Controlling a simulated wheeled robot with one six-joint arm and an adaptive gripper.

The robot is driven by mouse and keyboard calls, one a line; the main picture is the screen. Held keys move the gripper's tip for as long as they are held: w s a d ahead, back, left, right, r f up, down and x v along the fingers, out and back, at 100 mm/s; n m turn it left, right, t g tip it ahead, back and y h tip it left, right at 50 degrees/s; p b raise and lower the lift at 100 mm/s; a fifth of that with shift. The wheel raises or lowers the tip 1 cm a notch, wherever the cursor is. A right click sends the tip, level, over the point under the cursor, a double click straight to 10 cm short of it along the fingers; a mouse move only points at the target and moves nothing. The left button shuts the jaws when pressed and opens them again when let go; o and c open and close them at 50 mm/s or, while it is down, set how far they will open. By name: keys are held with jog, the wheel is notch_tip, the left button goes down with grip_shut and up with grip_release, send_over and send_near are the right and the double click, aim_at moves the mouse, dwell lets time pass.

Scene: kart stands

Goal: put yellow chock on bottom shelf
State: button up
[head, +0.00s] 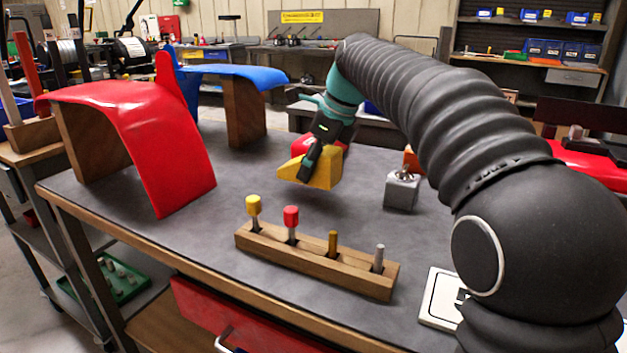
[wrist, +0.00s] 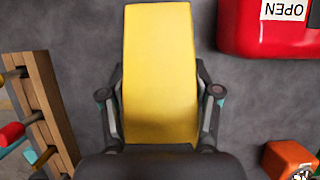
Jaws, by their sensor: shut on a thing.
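My gripper (head: 320,160) is shut on the yellow chock (head: 323,174), above the grey tabletop. In the wrist view the chock (wrist: 160,60) stands between the two fingers of my gripper (wrist: 160,93), one on each side, with its long face toward the camera. Whether the chock touches the tabletop is hard to tell. Below the table, at lower left in the head view, a wooden surface (head: 168,318) shows beside a red drawer (head: 235,325). Most of the space under the table is hidden, and which surface is the bottom shelf is unclear.
A wooden rack (head: 315,262) with several upright pegs lies at the table's front. A red fender (head: 140,125) and blue fender (head: 235,75) stand left and behind. A grey block (head: 401,192) is right. A red box marked OPEN (wrist: 268,35) is beside the chock. A green tray (head: 125,282) sits low.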

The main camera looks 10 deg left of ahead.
aim_at(314, 179)
jog(key=shift+f, duration=1.6)
jog(key=o, duration=1.5)
jog(key=shift+f, duration=0.1)
